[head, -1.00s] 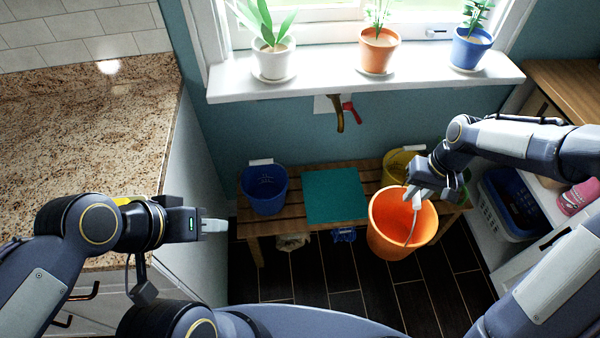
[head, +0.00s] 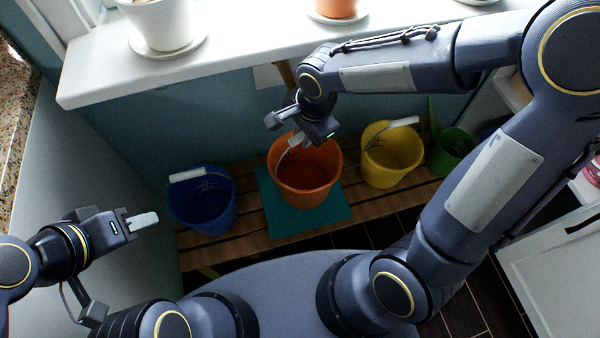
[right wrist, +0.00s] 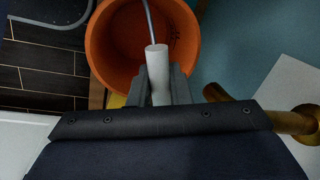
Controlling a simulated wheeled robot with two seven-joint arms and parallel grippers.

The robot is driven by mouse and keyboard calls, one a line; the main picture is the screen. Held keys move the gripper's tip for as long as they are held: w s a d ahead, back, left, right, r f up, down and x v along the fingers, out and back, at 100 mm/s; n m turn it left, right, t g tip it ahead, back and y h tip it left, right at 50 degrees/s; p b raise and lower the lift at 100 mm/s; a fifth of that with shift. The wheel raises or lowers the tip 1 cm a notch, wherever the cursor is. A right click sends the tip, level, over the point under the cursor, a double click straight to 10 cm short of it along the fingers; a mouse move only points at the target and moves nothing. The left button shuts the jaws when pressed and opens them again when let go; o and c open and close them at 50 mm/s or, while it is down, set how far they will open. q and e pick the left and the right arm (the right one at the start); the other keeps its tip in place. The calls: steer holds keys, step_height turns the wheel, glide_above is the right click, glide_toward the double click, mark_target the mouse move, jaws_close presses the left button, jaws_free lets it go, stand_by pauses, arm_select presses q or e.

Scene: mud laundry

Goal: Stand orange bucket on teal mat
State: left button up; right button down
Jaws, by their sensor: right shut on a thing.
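The orange bucket (head: 305,172) is upright over the teal mat (head: 335,217) on the slatted wooden bench. I cannot tell whether its base touches the mat. In the right wrist view, the white handle grip (right wrist: 158,75) sits between the fingers, with the orange bucket (right wrist: 118,45) beyond. The bucket hides much of the mat. My left gripper (head: 142,221) is away to the left, over the floor side, holding nothing; its finger gap is not clear.
A blue bucket (head: 202,205) stands left of the mat on the bench (head: 240,240). A yellow bucket (head: 391,160) and a green bucket (head: 450,152) stand to the right. A windowsill (head: 240,60) with potted plants overhangs behind. A brass tap (right wrist: 290,121) is close to my right gripper.

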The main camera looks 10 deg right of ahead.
steer(key=s+b+x, duration=0.1)
steer(key=x, duration=0.7)
steer(key=shift+s+d+f+b, duration=0.2)
steer(key=shift+s+d+b, duration=0.05)
steer(key=shift+d+b, duration=0.15)
steer(key=shift+f, duration=0.1)
steer(key=shift+f, duration=0.15)
steer(key=c, duration=1.3)
jaws_free()
steer(key=shift+c, duration=0.2)
